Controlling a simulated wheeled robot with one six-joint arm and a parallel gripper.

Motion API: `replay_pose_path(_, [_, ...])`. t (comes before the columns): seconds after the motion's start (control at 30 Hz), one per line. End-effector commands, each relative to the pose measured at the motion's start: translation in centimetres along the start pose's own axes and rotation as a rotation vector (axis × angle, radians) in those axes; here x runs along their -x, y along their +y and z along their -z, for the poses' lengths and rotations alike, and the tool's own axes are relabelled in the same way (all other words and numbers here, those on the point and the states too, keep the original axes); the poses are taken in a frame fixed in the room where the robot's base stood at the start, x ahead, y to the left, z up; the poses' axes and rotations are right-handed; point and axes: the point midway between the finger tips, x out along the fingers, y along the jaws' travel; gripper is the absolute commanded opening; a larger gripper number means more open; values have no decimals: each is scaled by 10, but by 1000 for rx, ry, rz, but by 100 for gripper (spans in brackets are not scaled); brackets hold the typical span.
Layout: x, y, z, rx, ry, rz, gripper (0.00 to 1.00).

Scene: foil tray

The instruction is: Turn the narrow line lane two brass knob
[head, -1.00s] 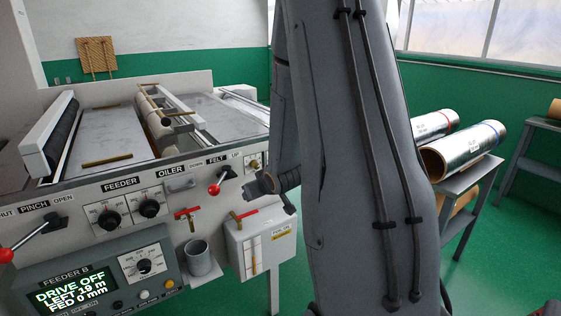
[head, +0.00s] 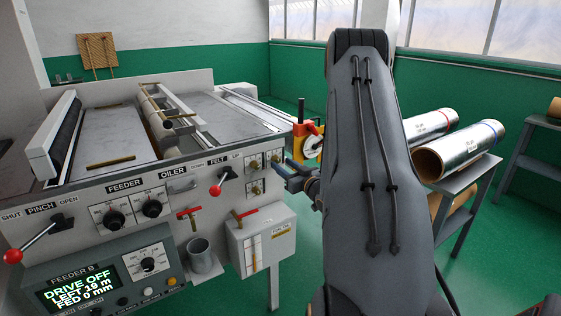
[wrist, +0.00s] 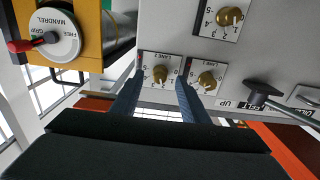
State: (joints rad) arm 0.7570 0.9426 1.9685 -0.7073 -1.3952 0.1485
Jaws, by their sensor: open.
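Brass knobs sit on small dial plates at the right end of the grey machine's front panel. In the wrist view, one brass knob (wrist: 160,74) lies between the lines of my two fingers. A second brass knob (wrist: 207,80) is just to its right, and a third (wrist: 230,17) is higher up. In the head view my gripper (head: 281,171) is beside the upper right knob (head: 276,157).
A red-knobbed felt lever (head: 216,190) stands left of the knobs. A yellow mandrel unit (head: 306,143) with a white dial stands close by on the right. A white box (head: 262,240) and a grey cup (head: 202,260) are below. Foil rolls (head: 460,150) lie on a rack.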

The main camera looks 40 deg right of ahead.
Motion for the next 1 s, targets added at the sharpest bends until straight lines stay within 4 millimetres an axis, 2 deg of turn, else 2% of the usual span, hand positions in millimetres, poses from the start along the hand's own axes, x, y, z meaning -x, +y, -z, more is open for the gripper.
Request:
replay_pose_path(0.2, [-23, 0, 0, -1, -1, 0, 41])
replay_pose_path(0.53, [-28, 0, 0, -1, -1, 0, 41])
replay_pose_path(0.57, [-28, 0, 0, -1, -1, 0, 39])
replay_pose_path(0.8, [-28, 0, 0, -1, -1, 0, 0])
replay_pose_path(1.0, [-28, 0, 0, -11, -1, 0, 0])
